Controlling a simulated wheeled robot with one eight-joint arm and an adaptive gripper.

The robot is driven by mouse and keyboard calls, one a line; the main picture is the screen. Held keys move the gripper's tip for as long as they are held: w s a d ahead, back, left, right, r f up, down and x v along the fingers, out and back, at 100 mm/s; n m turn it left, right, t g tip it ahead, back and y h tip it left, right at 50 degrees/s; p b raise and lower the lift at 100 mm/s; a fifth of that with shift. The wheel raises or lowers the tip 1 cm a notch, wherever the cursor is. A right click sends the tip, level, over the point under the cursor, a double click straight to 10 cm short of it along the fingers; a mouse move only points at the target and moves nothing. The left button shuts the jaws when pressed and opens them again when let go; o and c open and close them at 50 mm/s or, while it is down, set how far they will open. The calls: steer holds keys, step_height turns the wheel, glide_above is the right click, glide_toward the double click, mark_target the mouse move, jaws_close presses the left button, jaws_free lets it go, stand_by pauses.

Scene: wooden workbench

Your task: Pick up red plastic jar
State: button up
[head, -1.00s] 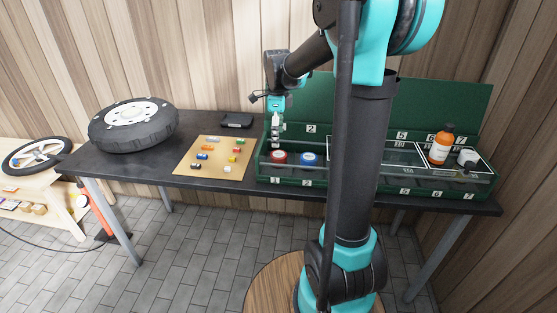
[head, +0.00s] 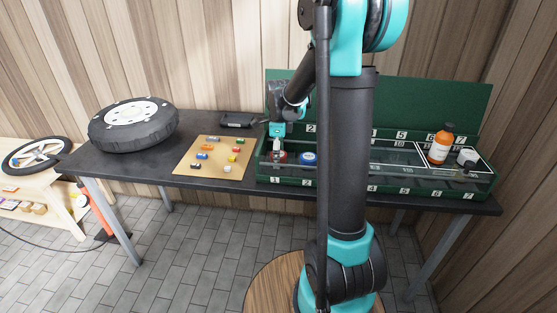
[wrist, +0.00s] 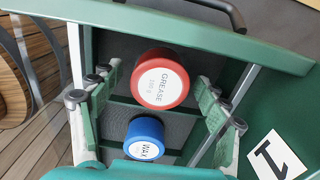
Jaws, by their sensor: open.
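The red jar (wrist: 160,78) has a white lid label reading GREASE and stands in the left end of the green case, in the wrist view. In the head view the red jar (head: 282,158) is partly hidden by my gripper (head: 277,147), which is right above it. In the wrist view my gripper (wrist: 158,95) is open, with one finger to each side of the jars and nothing held between them. The gap between fingertips and red jar is hard to judge.
The green case (head: 400,188) has low walls, numbered compartments and a raised lid behind. An orange bottle (head: 440,146) and a grey-white jar (head: 467,156) stand at its right. A board with small blocks (head: 205,172) lies left.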

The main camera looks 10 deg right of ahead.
steer(key=shift+c, duration=0.3)
steer(key=c, duration=1.3)
steer(key=shift+r, duration=0.1)
